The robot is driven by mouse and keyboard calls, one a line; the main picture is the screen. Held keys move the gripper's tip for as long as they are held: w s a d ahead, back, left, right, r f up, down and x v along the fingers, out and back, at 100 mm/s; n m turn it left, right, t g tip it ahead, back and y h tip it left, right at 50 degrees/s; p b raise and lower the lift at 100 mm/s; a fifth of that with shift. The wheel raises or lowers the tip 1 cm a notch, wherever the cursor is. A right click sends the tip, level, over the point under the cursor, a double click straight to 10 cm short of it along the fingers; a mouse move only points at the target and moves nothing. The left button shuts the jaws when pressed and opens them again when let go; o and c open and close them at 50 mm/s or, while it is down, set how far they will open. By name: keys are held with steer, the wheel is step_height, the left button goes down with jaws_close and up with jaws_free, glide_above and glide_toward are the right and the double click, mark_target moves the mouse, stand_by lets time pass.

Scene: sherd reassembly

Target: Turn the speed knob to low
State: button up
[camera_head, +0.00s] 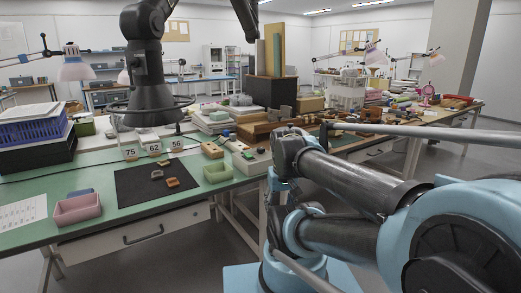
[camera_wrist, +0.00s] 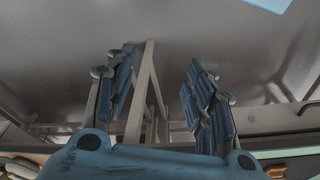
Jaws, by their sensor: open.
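I cannot make out the speed knob for certain. A pale control box (camera_head: 251,161) with small dark and coloured parts on top stands at the right end of the green table (camera_head: 25,186), but its details are too small to read. My gripper (camera_wrist: 162,82) is open and empty in the wrist view, its two blue padded fingers well apart. That view shows grey floor and pale table legs (camera_wrist: 143,95), with no knob between the fingers. In the head view my arm is folded at the right, and I cannot make out the gripper there.
A black mat (camera_head: 140,192) holds several small sherds. A pink tray (camera_head: 77,209) and a green tray (camera_head: 217,173) stand beside it. Number cards (camera_head: 154,148) are behind the mat. A black ringed stand hangs over the table. Wooden parts crowd the bench behind the control box.

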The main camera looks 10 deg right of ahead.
steer(key=w+r+m, duration=0.4)
steer(key=w+r, duration=0.4)
steer(key=r, duration=0.2)
step_height(320, 180, up, 15)
steer(key=m+g, duration=0.2)
steer(key=m, duration=1.1)
glide_above(261, 148)
step_height(261, 148, down, 18)
steer(key=shift+r, duration=0.15)
steer(key=shift+c, duration=0.5)
steer(key=c, duration=1)
